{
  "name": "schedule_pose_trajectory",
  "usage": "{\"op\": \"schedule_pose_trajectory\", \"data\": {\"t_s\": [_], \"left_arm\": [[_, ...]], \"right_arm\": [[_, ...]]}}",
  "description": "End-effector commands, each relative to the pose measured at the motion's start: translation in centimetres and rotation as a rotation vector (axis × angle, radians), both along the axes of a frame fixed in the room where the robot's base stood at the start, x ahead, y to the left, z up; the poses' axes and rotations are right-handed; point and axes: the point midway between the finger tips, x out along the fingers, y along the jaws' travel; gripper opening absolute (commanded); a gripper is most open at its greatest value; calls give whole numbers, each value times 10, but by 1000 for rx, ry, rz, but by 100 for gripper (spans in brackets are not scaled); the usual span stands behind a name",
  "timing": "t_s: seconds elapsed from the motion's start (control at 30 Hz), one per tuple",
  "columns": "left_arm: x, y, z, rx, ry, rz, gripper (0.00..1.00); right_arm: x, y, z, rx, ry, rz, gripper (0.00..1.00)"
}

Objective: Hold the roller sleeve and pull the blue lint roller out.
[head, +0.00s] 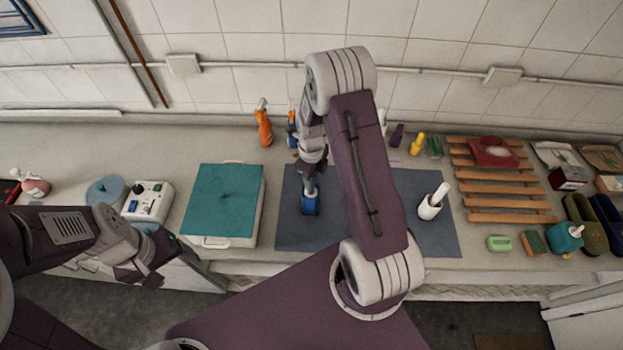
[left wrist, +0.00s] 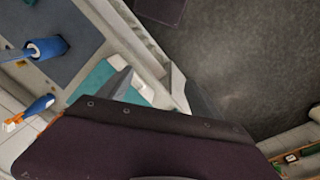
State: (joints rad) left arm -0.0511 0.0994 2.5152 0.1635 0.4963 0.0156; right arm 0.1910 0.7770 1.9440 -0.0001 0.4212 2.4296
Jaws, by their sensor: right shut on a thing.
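The blue lint roller in its blue sleeve (head: 310,205) is on the grey mat (head: 285,235), left of centre in the head view. My right gripper (head: 309,181) comes down over it and is shut on its upper end, which the fingers partly hide. In the left wrist view the blue sleeve (left wrist: 52,46) shows at the upper left, with a thin blue handle running out of a pale opening. I cannot tell how deep the roller sits. My left gripper (head: 150,268) is low at the left, in front of the counter edge. Its fingers (left wrist: 160,92) are apart and empty.
A teal-lidded box (head: 222,203) stands left of the mat. A white holder with a handle (head: 432,204) stands on the mat's right part. Bottles, including an orange one (head: 264,127), line the back. A wooden rack (head: 505,204) lies at right. My right forearm covers the middle.

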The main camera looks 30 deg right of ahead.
Motion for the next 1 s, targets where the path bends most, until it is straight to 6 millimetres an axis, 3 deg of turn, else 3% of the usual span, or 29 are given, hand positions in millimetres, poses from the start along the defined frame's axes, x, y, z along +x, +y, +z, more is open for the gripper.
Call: {"op": "schedule_pose_trajectory", "data": {"t_s": [0.27, 0.4, 0.53, 0.63, 0.8, 1.0], "left_arm": [[1, -145, -52, -354, 433, 452, 73], [18, -223, -81, -531, 621, 727, 73], [44, -281, -118, -690, 739, 992, 73], [64, -307, -152, -795, 779, 1186, 73], [89, -320, -199, -924, 771, 1420, 73], [100, -318, -219, -982, 744, 1517, 73]], "right_arm": [[0, 0, 1, 0, -1, 0, 0], [1, 0, 0, 0, -1, 0, 0], [1, 0, 0, 0, -1, 0, 0], [1, 0, 0, 0, -1, 0, 0], [0, 0, 0, 0, -1, 0, 0], [0, 0, 0, 0, -1, 0, 0]]}}
